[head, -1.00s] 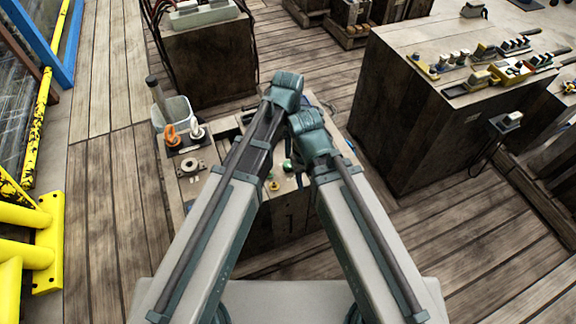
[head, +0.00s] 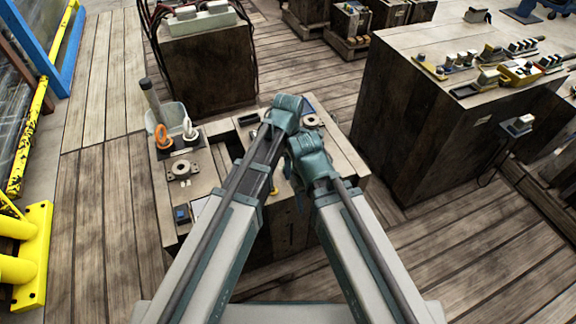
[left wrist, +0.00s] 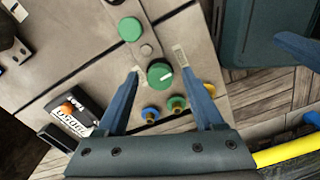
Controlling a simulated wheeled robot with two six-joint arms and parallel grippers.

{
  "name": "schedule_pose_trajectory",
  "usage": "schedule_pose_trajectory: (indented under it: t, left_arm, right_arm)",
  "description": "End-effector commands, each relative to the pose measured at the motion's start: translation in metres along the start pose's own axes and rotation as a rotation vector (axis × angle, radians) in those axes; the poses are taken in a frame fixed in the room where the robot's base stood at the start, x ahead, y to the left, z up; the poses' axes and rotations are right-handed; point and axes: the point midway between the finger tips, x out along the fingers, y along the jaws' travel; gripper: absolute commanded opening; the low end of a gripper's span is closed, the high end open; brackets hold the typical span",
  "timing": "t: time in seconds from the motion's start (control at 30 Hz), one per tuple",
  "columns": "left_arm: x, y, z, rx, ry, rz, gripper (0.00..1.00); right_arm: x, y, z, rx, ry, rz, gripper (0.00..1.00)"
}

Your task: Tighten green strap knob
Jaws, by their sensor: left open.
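In the left wrist view, a round green knob (left wrist: 160,74) with a white line across its top sits on a pale panel (left wrist: 95,60). My left gripper (left wrist: 160,78) is open, its two blue fingers on either side of this knob; I cannot tell whether they touch it. A plain green round knob (left wrist: 130,28) sits farther up the panel. Two blue fingers of my right gripper (left wrist: 293,77) show apart at the right edge. In the head view, my arms hide the green knob and both grippers.
Small blue (left wrist: 150,113), brass-green (left wrist: 176,104) and yellow (left wrist: 210,88) fittings lie close to the left fingers. An orange knob (left wrist: 68,106) sits on a labelled block. On the bench, a bin (head: 166,118) and an orange ring (head: 161,137) stand left. A large dark cabinet (head: 410,130) stands right.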

Motion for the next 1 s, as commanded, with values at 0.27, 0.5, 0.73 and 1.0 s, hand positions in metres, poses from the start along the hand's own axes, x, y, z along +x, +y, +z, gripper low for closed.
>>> schedule_pose_trajectory:
  t: [0.27, 0.5, 0.73, 1.0]
  left_arm:
    - [-0.0004, -0.0001, 0.0, 0.0, 0.0, 0.0, 0.33]
    - [-0.0004, 0.0, 0.0, 0.0, 0.0, 0.0, 0.0]
    - [-0.0003, 0.0, 0.0, 0.015, 0.0, 0.0, 0.0]
    - [-0.0003, 0.0, 0.0, 0.146, 0.0, 0.0, 0.0]
  right_arm:
    - [-0.0004, 0.0, 0.0, 0.0, 0.0, 0.0, 0.55]
    - [-0.0004, 0.0, 0.0, 0.0, 0.0, 0.0, 0.55]
    - [-0.0003, 0.0, 0.0, 0.0, 0.0, 0.0, 0.55]
    - [-0.0003, 0.0, 0.0, 0.0, 0.0, 0.0, 0.55]
